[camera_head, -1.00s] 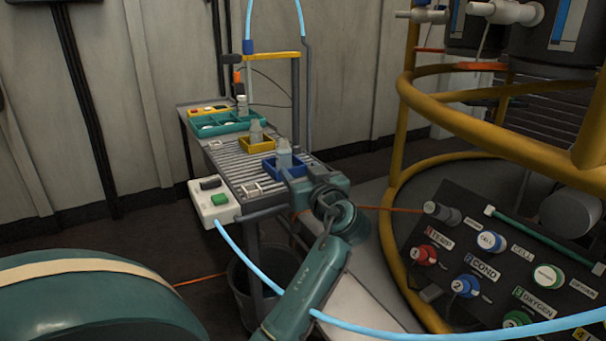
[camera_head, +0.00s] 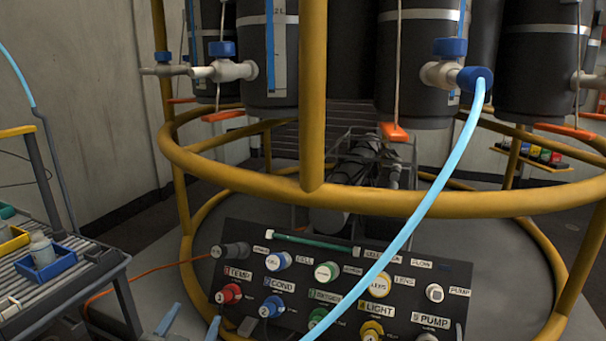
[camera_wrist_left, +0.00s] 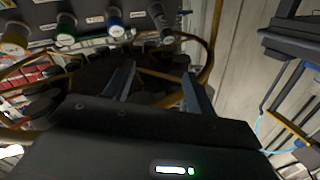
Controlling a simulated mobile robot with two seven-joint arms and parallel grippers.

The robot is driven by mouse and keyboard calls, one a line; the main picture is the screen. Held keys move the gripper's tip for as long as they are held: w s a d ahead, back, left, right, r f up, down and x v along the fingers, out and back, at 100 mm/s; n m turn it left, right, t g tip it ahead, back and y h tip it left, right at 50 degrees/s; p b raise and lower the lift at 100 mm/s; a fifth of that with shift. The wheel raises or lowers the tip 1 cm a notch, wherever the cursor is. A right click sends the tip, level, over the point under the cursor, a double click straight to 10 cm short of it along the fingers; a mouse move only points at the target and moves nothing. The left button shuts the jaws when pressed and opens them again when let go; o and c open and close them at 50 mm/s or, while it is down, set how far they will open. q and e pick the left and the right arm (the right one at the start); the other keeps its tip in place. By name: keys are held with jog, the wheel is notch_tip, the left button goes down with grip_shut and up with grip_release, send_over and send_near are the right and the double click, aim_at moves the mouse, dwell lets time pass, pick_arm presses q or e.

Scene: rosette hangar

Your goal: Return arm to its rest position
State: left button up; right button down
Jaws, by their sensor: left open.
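My left gripper (camera_head: 191,323) shows only by its two blue-grey fingertips at the bottom edge of the head view, left of the control panel (camera_head: 343,293). The rest of my left arm is out of that view. In the left wrist view, the gripper's fingers (camera_wrist_left: 157,88) stand apart with nothing between them. My right gripper is in neither view.
A yellow ring frame (camera_head: 312,115) holds dark tanks. A light-blue hose (camera_head: 432,195) runs from a blue-capped valve (camera_head: 474,79) down across the panel. At left, a slatted bench (camera_head: 75,288) bears a blue tray (camera_head: 66,262) with a bottle (camera_head: 41,248).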

pick_arm(q)
jog(key=s+d+r+m+h+p, duration=0.1)
jog(key=s+d+r+h, duration=0.2)
jog(key=s+d+h, duration=0.4)
jog(key=s+d+r+m+h+p, duration=0.1)
jog(key=s+d+r+m+h, duration=0.1)
jog(key=s+d+r, duration=0.45)
jog(key=s+a+r+n+g+y+p, duration=0.3)
jog(key=a+r+g+y+p, duration=0.3)
jog(key=p, duration=3.1)
jog(key=shift+a+r+n+g+p, duration=0.35)
jog(key=shift+a+r+g, duration=0.25)
jog(key=shift+r, duration=0.2)
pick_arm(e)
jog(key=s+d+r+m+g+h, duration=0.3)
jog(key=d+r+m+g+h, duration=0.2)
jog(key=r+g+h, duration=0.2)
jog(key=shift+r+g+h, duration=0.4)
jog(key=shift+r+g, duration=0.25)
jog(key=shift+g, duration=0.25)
pick_arm(q)
jog(key=shift+s, duration=0.1)
